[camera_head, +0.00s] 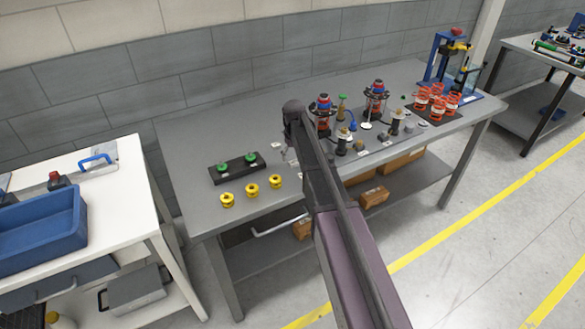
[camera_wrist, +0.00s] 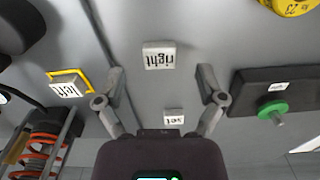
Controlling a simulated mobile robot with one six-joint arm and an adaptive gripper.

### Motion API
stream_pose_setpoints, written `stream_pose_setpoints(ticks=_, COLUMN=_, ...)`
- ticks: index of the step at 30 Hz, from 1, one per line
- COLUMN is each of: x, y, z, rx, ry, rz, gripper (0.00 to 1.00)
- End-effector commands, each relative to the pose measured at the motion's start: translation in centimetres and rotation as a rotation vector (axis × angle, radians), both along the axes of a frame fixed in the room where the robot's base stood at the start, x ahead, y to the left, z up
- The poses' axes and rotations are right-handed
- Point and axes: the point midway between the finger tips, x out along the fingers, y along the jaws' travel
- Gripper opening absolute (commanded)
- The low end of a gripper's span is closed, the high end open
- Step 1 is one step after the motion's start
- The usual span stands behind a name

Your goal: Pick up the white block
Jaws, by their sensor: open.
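In the wrist view, a white block (camera_wrist: 159,55) marked "right" lies on the grey table, just beyond and between the fingertips. My gripper (camera_wrist: 160,78) is open, and nothing is between its fingers. A smaller white piece (camera_wrist: 173,117) marked "set" shows between the fingers, nearer the palm. Another white piece (camera_wrist: 66,89), marked "left", sits by a yellow outline (camera_wrist: 70,74) left of the left finger. In the head view, my gripper is mostly hidden behind my arm, above the table's middle. A small white piece (camera_head: 278,146) shows beside it; I cannot tell which one it is.
In the head view, a black plate (camera_head: 237,170) with green knobs and several yellow spools (camera_head: 252,190) lie left of my arm. Parts and red spring-like pieces (camera_head: 438,101) crowd the table's right side. The table's back left is clear.

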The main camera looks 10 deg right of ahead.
Motion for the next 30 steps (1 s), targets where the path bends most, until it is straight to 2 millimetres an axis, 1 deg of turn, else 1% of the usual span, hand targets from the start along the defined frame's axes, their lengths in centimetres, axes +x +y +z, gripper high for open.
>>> stream_pose_setpoints(ticks=1, x=-0.1, y=0.0, z=-0.8, rx=0.000, ry=0.000, rz=0.000, gripper=0.89)
stream_pose_setpoints(ticks=3, x=-0.1, y=-0.1, z=-1.4, rx=0.000, ry=0.000, rz=0.000, gripper=0.89)
stream_pose_setpoints(ticks=10, x=-0.1, y=-0.1, z=-2.6, rx=0.000, ry=0.000, rz=0.000, gripper=0.89)
stream_pose_setpoints(ticks=30, x=-0.1, y=-0.1, z=-2.8, rx=0.000, ry=0.000, rz=0.000, gripper=0.89)
